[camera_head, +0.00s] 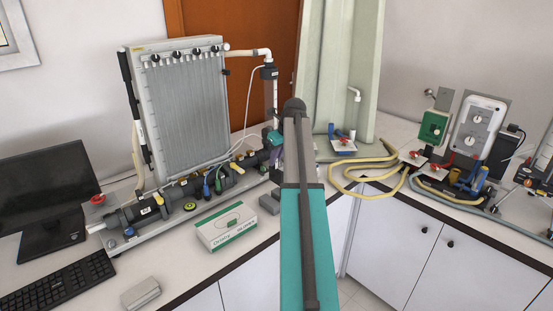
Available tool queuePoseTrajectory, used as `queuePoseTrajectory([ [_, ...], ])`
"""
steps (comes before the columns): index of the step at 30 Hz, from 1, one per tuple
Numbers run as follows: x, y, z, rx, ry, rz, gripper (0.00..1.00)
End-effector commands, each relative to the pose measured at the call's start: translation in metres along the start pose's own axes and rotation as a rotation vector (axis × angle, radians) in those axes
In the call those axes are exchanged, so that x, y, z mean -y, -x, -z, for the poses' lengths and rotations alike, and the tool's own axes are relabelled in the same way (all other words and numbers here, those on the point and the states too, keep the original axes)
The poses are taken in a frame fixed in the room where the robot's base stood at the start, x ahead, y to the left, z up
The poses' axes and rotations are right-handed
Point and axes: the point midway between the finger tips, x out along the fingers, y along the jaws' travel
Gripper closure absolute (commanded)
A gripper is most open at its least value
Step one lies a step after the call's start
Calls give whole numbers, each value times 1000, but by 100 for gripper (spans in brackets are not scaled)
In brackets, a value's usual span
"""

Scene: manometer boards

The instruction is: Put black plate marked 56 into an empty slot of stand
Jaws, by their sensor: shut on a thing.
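I cannot make out a black plate marked 56 in the head view. My arm, with a teal link and a dark rounded joint, rises through the middle of the picture and hides part of the counter behind it. My gripper is not visible; a small teal part shows just left of the arm, and I cannot tell what it belongs to. A light grey block (141,293) lies on the counter at the lower left, and a darker grey block (270,203) lies close left of my arm. I cannot tell whether either is the stand, and no slots can be made out.
A manometer board (188,105) stands at the left behind black pipework (155,207). A white and green box (226,226) lies before it. A monitor (45,190) and keyboard (58,283) are at far left. A yellow hose (365,179) and a white instrument (478,125) are on the right counter.

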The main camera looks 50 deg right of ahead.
Motion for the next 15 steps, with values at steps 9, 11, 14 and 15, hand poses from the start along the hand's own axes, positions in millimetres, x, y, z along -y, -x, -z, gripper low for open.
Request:
queuePoseTrajectory([
  [9,0,-12,6,0,0,0,100],
  [11,0,-14,6,0,-1,0,100],
  [14,1,-18,8,0,-1,0,100],
  [15,1,-20,9,0,-1,0,100],
])
